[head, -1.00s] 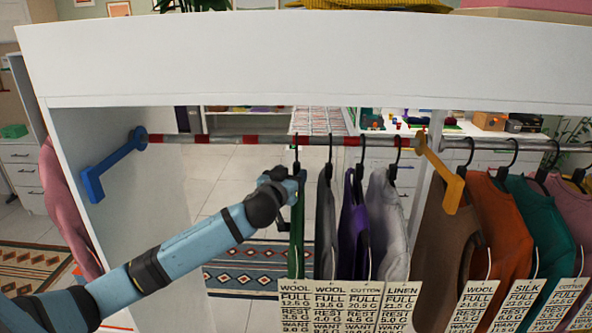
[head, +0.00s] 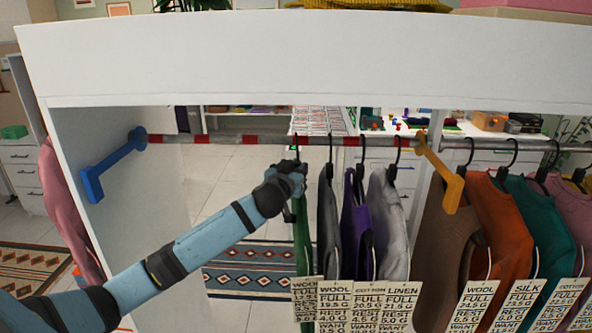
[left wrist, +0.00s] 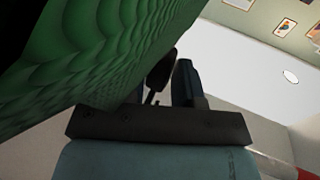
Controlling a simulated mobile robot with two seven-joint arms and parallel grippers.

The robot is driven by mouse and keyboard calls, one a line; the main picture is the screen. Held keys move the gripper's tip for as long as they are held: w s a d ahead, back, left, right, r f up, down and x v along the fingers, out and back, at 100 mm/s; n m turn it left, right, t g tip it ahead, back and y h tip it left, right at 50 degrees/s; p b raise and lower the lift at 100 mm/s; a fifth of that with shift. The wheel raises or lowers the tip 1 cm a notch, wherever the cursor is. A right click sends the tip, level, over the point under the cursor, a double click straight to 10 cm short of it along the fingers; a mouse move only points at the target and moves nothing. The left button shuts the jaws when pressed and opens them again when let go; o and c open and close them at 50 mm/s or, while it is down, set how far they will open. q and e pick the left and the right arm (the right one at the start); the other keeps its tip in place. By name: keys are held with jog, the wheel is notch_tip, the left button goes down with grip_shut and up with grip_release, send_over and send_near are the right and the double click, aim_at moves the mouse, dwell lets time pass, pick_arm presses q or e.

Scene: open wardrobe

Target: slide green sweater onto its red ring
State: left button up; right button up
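The green sweater (head: 303,240) hangs on a black hanger from the striped rail, leftmost in its row, its lower part slanting right. The rail has several red bands, one a red ring (head: 215,139) left of the hanger; I cannot tell which belongs to the sweater. My left gripper (head: 298,180) is at the top of the sweater, just below the hook. In the left wrist view the sweater (left wrist: 70,60) fills the left side, against the fingers (left wrist: 172,85). The fingers are close together, but their grip on the hanger is unclear. My right gripper is out of view.
A grey garment (head: 328,230), a purple one (head: 356,225) and a light grey one (head: 388,220) hang close on the right. A blue bracket (head: 110,165) and an orange bracket (head: 440,175) flank this stretch. The rail's left part is empty.

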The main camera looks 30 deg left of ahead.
pick_arm(q)
jog(key=s+a, duration=0.6)
jog(key=a, duration=0.4)
jog(key=s+a+p, duration=0.1)
jog(key=s+a, duration=0.5)
jog(key=a, duration=0.4)
jog(key=shift+s+p, duration=0.15)
jog(key=shift+p, duration=0.15)
jog(key=o, duration=0.4)
jog(key=shift+s+a+f, duration=0.1)
jog(key=shift+a, duration=0.05)
jog(key=shift+c, duration=0.2)
jog(key=o, duration=0.5)
jog(key=shift+f, duration=0.15)
